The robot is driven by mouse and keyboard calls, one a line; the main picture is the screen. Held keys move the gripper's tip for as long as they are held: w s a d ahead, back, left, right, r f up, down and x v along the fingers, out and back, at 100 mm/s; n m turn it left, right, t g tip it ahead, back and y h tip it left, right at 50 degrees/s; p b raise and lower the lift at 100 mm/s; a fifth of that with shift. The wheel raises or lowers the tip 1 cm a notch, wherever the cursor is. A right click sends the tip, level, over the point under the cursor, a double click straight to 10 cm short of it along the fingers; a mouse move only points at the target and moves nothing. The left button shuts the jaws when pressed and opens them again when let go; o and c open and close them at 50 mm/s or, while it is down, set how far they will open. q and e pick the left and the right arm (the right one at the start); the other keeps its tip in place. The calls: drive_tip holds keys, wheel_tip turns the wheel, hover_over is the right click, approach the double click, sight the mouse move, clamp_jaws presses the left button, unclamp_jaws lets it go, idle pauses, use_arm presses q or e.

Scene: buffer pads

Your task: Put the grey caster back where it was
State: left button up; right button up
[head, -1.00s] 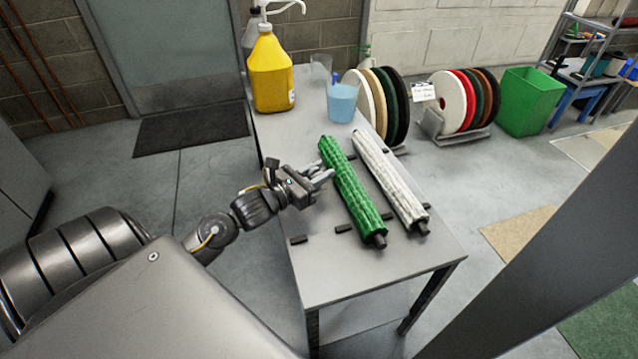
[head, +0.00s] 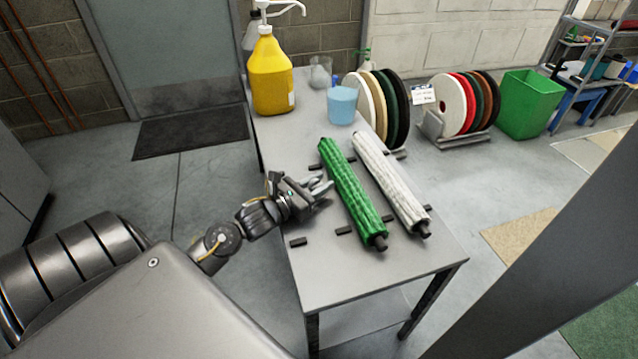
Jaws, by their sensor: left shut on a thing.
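My left gripper (head: 318,190) is over the left side of the grey table (head: 345,275), just left of the green roller brush. It is shut on a small grey thing between its fingers, which seems to be the grey caster. The thing is too small and too close in colour to the fingers to make out its shape. I cannot tell whether it touches the table. No other grey caster shows clearly on the table. My right gripper is not in view.
The green roller brush (head: 350,190) and white roller brush (head: 390,182) lie across small black blocks. A black block (head: 298,242) sits at the left edge. A yellow jug (head: 271,75) and blue cup (head: 342,105) stand at the back. The front of the table is clear.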

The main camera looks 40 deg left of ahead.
use_arm(q)
drive_tip(key=o, duration=1.1)
drive_tip(key=shift+f, duration=0.1)
drive_tip(key=v, duration=1.2)
drive_tip(key=shift+r, duration=0.2)
